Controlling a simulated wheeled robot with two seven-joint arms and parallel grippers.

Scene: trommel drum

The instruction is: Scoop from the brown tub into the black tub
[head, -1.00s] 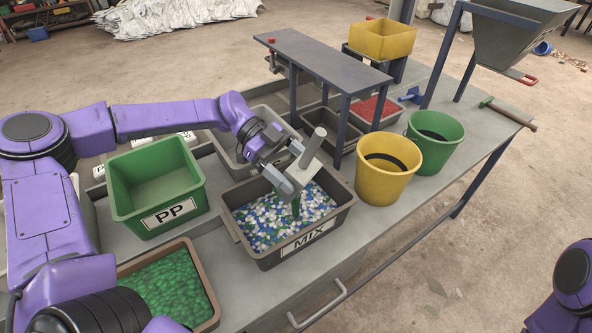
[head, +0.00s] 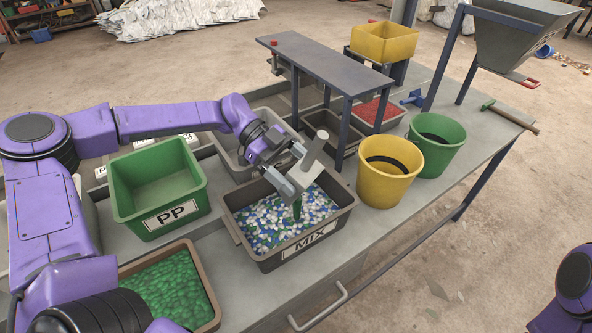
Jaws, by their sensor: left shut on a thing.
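A dark brown-grey tub labelled MIX (head: 262,262) stands at the middle of the bench, filled with blue, white and green bits. My left gripper (head: 298,185) is over this tub, shut on a scoop with a grey handle (head: 313,151). The handle leans up to the right, and a green part (head: 297,210) points down at the bits; whether it is dug in is hard to tell. A lighter brown tub (head: 206,268) with green pellets is at lower left. A dark tub (head: 340,143) sits behind, partly under a raised shelf. My right gripper is out of view.
A green PP bin (head: 150,215) stands left of the MIX tub. A yellow bucket (head: 385,185) and a green bucket (head: 440,158) stand to its right. The raised grey shelf (head: 325,65) is behind. A hammer-like tool (head: 510,115) lies at the right edge.

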